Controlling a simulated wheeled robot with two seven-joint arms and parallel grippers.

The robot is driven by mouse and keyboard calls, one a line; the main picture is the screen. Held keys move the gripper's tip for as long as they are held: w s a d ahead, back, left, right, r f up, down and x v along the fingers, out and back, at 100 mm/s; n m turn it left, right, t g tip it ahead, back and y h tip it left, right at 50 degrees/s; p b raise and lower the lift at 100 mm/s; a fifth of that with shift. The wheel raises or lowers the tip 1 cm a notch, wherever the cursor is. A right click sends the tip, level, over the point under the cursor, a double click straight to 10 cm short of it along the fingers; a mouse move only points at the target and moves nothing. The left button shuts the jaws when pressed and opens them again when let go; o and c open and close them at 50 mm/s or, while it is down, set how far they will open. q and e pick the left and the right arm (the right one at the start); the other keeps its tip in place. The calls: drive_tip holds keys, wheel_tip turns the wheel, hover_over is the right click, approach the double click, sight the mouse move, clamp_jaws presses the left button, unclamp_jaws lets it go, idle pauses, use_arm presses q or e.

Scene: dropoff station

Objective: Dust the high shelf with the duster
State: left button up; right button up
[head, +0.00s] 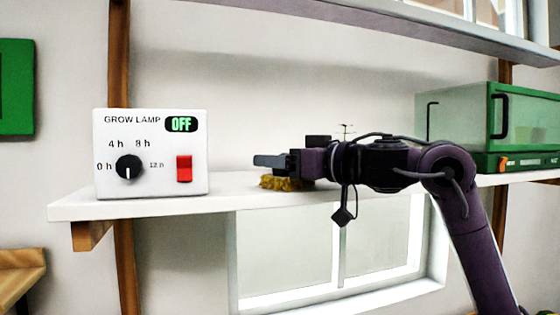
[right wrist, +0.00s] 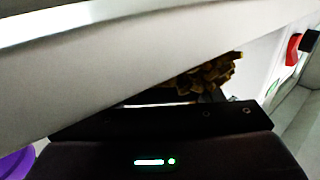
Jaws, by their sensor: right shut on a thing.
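My right gripper (head: 270,161) reaches in from the right over the middle white shelf (head: 225,187) and is shut on the duster. The duster's yellow, tufted head (head: 280,183) shows just below the fingers, at the shelf's level; I cannot tell whether it touches the surface. Its handle is hidden by the gripper. In the right wrist view the duster head (right wrist: 210,75) looks brownish yellow beyond the dark gripper, partly behind a large pale board. A higher shelf (head: 400,25) runs across the top of the head view. My left gripper is not in view.
A white grow lamp control box (head: 150,160) with a dial, red switch and "OFF" display stands on the shelf at left. A green-framed glass cabinet (head: 465,115) stands at right. A window (head: 290,255) is below. A purple thing (right wrist: 15,165) shows in the right wrist view.

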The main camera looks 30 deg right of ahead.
drive_tip(key=shift+s+a, duration=0.1)
drive_tip(key=shift+s, duration=0.45)
drive_tip(key=shift+w+p, duration=0.3)
drive_tip(key=shift+w, duration=0.3)
drive_tip(key=shift+w+d+p, duration=0.35)
drive_tip(key=shift+w+p, duration=0.05)
drive_tip(key=shift+w, duration=0.5)
drive_tip(key=shift+s+a+f+b, duration=0.1)
drive_tip(key=shift+s+a+b, duration=0.15)
drive_tip(key=shift+s, duration=0.5)
drive_tip(key=shift+s+a+f+b, duration=0.15)
drive_tip(key=shift+s+b, duration=0.2)
drive_tip(key=shift+s, duration=0.35)
drive_tip(key=shift+r, duration=0.1)
drive_tip(key=shift+w, duration=0.1)
